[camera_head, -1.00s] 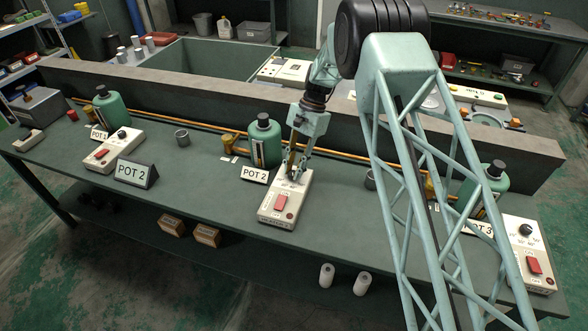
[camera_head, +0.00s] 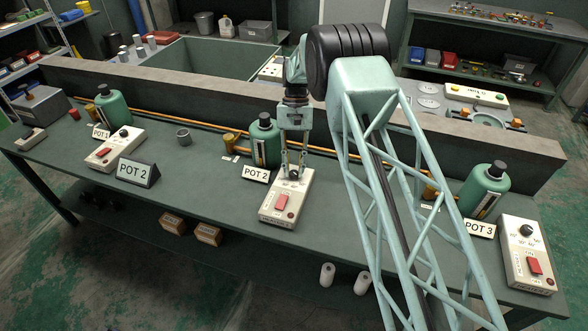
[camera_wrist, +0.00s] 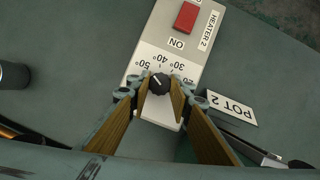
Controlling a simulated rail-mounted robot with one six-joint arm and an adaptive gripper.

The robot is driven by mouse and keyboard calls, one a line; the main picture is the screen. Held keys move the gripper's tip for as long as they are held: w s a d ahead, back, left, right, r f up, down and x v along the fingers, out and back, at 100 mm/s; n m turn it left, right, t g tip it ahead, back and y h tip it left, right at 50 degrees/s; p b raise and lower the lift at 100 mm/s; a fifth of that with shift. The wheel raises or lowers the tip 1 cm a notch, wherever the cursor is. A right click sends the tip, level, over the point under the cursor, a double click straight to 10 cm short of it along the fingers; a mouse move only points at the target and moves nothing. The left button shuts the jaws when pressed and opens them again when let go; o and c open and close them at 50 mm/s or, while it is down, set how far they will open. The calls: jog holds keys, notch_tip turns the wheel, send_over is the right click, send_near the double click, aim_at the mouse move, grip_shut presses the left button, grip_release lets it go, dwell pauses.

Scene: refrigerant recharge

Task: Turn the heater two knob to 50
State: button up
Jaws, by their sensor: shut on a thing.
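The heater two box (camera_head: 283,205) stands on the bench beside the middle POT 2 sign. It is white, with a red switch (camera_wrist: 187,17), and its label reads HEATER 2 in the wrist view. Its black knob (camera_wrist: 160,83) sits by a printed scale of 20 to 50 degrees. The pale mark on the knob seems to point up-left in the wrist view, toward the 50 side; its exact reading is unclear. My gripper (camera_head: 294,174) points down over the box. In the wrist view its fingers (camera_wrist: 160,92) are shut on the knob, one on each side.
A green bottle (camera_head: 266,142) stands behind the box, and a POT 2 sign (camera_head: 255,173) is to its left. Another heater box (camera_head: 116,149) is at the left and one (camera_head: 527,252) at the right. The bench front (camera_head: 225,210) is clear left of the box.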

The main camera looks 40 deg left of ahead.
dwell(0.3)
jog(key=o, duration=0.8)
jog(key=shift+o, duration=0.2)
jog(key=shift+r, duration=0.1)
jog(key=v, duration=1.1)
jog(key=shift+w+r, duration=0.2)
jog(key=shift+r, duration=0.15)
jog(key=shift+a, duration=0.15)
